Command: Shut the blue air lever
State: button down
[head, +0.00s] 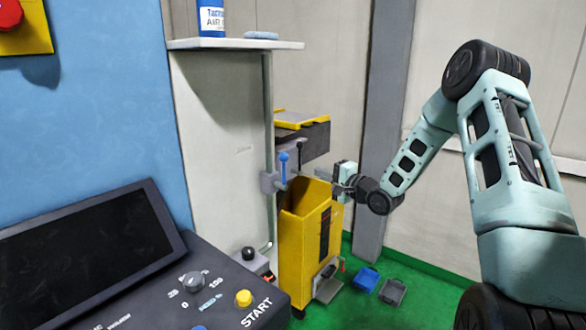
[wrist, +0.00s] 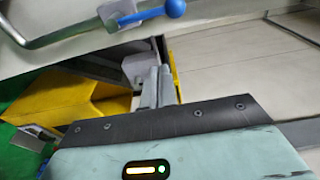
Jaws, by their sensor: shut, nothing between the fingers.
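The blue air lever (head: 283,168) stands nearly upright in the head view, with a blue ball on top and a grey valve body (head: 269,182) at its foot. In the wrist view its blue ball (wrist: 175,8) shows at the top edge, on a short handle from a grey block on a bent pipe. My gripper (head: 320,177) is to the right of the lever, apart from it in the picture. In the wrist view my gripper's fingers (wrist: 157,80) are together and empty, in front of another grey block (wrist: 143,68).
A dark-knobbed lever (head: 300,147) stands just right of the blue one. A yellow bin (head: 306,238) is below my gripper. A white cabinet (head: 220,130) with a shelf is at left, and a control panel (head: 165,275) is in front.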

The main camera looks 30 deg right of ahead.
jog(key=w+a+p, duration=0.5)
jog(key=w+p, duration=0.1)
jog(key=w, duration=0.1)
jog(key=shift+w+a, duration=0.25)
jog(key=shift+w, duration=0.1)
dwell(0.4)
dwell(0.4)
jog(key=shift+a+n+b, duration=0.25)
jog(key=shift+n+b, duration=0.55)
jog(key=shift+n, duration=0.1)
